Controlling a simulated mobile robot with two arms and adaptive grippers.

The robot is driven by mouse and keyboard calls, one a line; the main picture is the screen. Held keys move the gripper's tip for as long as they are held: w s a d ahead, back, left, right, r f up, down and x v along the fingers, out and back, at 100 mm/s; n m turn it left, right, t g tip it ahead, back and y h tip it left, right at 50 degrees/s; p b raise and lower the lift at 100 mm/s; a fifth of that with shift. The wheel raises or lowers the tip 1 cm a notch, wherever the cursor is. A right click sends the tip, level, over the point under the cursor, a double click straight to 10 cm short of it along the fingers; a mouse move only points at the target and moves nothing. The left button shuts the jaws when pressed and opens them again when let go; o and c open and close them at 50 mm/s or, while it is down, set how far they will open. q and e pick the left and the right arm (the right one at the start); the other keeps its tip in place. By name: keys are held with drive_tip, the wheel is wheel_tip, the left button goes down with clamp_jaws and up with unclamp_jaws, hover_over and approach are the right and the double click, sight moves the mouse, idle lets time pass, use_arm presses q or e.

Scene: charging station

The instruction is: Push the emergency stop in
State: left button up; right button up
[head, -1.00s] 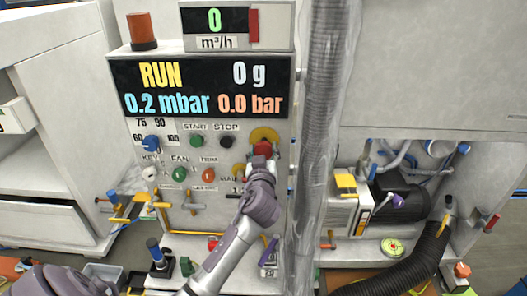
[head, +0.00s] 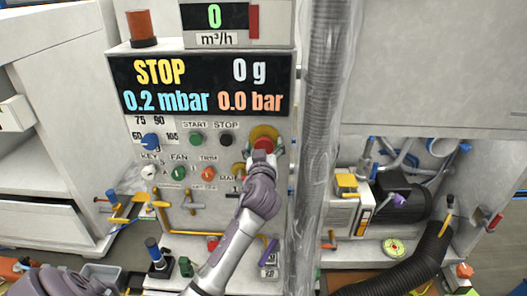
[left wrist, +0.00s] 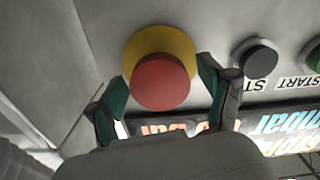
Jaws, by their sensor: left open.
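The emergency stop is a red mushroom button (head: 264,143) on a round yellow plate (head: 265,132) at the right of the control panel (head: 150,185). In the left wrist view the red button (left wrist: 160,82) sits before its yellow plate (left wrist: 158,42). My left gripper (head: 262,158) is just below the button in the head view. In the left wrist view my left gripper (left wrist: 166,95) is open, with one finger on each side of the button. Contact cannot be told. The display (head: 200,84) reads STOP, 0.2 mbar, 0 g and 0.0 bar. My right gripper is not in view.
A black STOP button (head: 227,140) and a green START button (head: 196,139) are left of the emergency stop. A wrapped vertical hose (head: 325,140) runs close on the right. Valves with yellow handles (head: 130,208) stand at the lower left.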

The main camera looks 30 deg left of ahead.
use_arm(q)
drive_tip(key=v, duration=1.1)
drive_tip(key=shift+s+d, duration=0.25)
drive_tip(key=shift+s, duration=0.05)
